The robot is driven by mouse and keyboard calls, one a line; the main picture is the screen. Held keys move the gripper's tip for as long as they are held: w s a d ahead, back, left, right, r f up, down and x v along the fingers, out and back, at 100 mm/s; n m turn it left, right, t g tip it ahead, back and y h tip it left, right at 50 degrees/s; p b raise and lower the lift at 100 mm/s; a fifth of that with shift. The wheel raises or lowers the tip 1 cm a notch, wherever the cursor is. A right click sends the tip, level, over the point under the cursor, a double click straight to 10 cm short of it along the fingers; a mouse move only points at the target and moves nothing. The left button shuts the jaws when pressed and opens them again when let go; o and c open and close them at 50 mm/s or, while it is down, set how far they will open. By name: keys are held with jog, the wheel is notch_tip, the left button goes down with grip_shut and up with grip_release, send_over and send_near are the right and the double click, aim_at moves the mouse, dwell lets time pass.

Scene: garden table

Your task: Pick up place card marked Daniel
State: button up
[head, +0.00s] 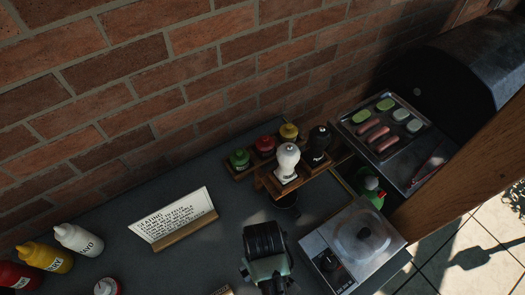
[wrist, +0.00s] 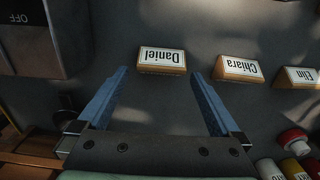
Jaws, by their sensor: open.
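The place card marked Daniel (wrist: 161,59) is a white label on a wooden block, upside down in the wrist view. It lies on the dark grey table, just beyond and between the fingertips of my gripper (wrist: 160,74). My gripper's two blue fingers are spread apart with nothing between them. In the head view my wrist shows at the bottom middle; the fingers and the Daniel card cannot be made out there.
Cards marked Chiara (wrist: 240,69) and Elin (wrist: 298,77) lie right of Daniel. A metal appliance (wrist: 28,38) stands left.

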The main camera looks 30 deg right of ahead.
jog(key=shift+a+f+p, duration=0.1)
jog(key=shift+f+p, duration=0.25)
jog(key=shift+f, duration=1.8)
jog(key=c, duration=1.1)
